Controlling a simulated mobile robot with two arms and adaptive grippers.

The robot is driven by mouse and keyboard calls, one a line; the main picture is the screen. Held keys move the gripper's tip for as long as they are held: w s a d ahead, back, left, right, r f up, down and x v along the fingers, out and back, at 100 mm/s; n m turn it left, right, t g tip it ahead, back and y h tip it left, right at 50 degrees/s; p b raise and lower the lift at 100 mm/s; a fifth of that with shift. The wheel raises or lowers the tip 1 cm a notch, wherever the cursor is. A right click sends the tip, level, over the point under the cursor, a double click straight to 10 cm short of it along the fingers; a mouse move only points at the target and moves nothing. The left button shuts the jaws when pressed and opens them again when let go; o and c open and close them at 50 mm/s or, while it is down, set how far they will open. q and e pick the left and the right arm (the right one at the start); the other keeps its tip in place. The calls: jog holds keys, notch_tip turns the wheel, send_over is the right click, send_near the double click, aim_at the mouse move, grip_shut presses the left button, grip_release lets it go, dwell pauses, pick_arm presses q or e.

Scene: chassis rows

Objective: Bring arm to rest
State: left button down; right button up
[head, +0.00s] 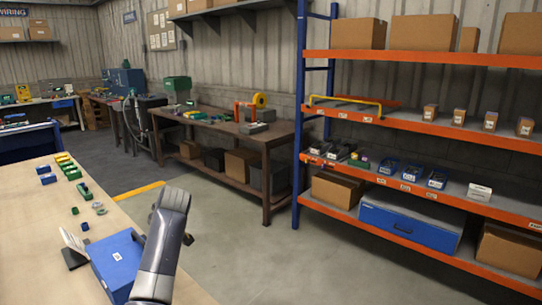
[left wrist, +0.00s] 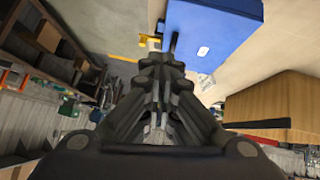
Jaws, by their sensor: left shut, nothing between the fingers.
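My left gripper (left wrist: 165,62) fills the middle of the left wrist view. Its dark fingers are drawn together, with nothing visible held between them. In the head view one grey arm link of mine (head: 165,243) rises from the bottom edge, over the right side of the light worktable (head: 40,240). It partly covers a blue box (head: 118,258) with a white label on that table. The fingers of this arm are not clearly visible there. A blue thing with a white label (left wrist: 213,30) shows beyond the fingertips in the left wrist view. My right gripper is not in view.
Small green, blue and yellow parts (head: 72,173) lie along the worktable. An orange and blue rack (head: 430,135) with cartons and bins stands at the right. A brown workbench (head: 230,128) stands at the back. The grey floor (head: 275,255) between table and rack is clear.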

pick_arm(q)
jog(key=s+f+m, duration=0.2)
jog(key=s+f, duration=0.5)
jog(key=s+d+f+m+g+h, duration=0.1)
jog(key=s+f+m, duration=0.1)
jog(key=s+f, duration=0.5)
jog(key=s+d+f+m+h, duration=0.1)
jog(key=s+f, duration=0.6)
jog(key=s, duration=0.1)
jog(key=shift+s+d+m+g, duration=0.2)
jog(key=shift+m+g, duration=0.1)
jog(key=shift+m, duration=0.1)
jog(key=s+d+f+m+g+h, duration=0.1)
jog(key=s+d+m+h, duration=0.2)
jog(key=s, duration=1.1)
jog(key=s+d+m+g+h, duration=0.1)
jog(key=s+d+m, duration=0.4)
jog(key=s, duration=0.8)
notch_tip(320, 180, down, 26)
jog(key=s+n+g, duration=0.1)
jog(key=s, duration=0.1)
jog(key=s+a+f+g, duration=0.1)
jog(key=s+a+f, duration=0.1)
jog(key=s+f, duration=1.4)
jog(key=shift+s+a, duration=0.2)
jog(key=shift+s, duration=0.3)
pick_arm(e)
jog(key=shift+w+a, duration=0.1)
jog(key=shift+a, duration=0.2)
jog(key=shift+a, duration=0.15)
